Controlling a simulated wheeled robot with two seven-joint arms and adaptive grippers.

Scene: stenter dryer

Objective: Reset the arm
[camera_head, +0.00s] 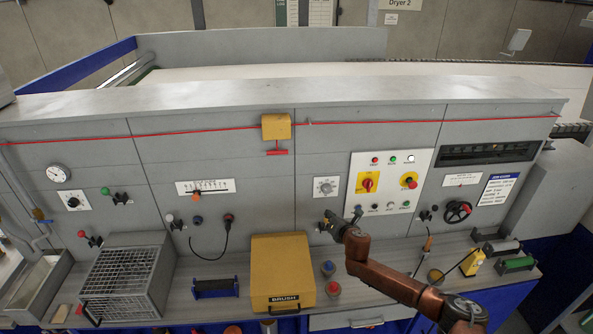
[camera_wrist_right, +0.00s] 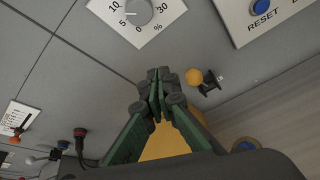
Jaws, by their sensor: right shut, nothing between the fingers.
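My right arm (camera_head: 385,280), copper-coloured, reaches in from the lower right of the head view. My right gripper (camera_head: 328,222) is in front of the grey machine panel, below a round dial (camera_head: 326,187) and above the right end of the yellow brush box (camera_head: 283,262). In the right wrist view its green fingers (camera_wrist_right: 158,85) are shut with nothing between them. A small lever with an orange-yellow knob (camera_wrist_right: 194,77) is just right of the fingertips; I cannot tell if they touch. The dial (camera_wrist_right: 138,12) is above. My left gripper is not in view.
The control panel (camera_head: 419,158) with buttons and red switches is right of the gripper. A red cord (camera_head: 205,131) runs along the panel above. A wire cage (camera_head: 122,278), rollers and small pots stand on the ledge. A black handwheel (camera_head: 457,212) is at right.

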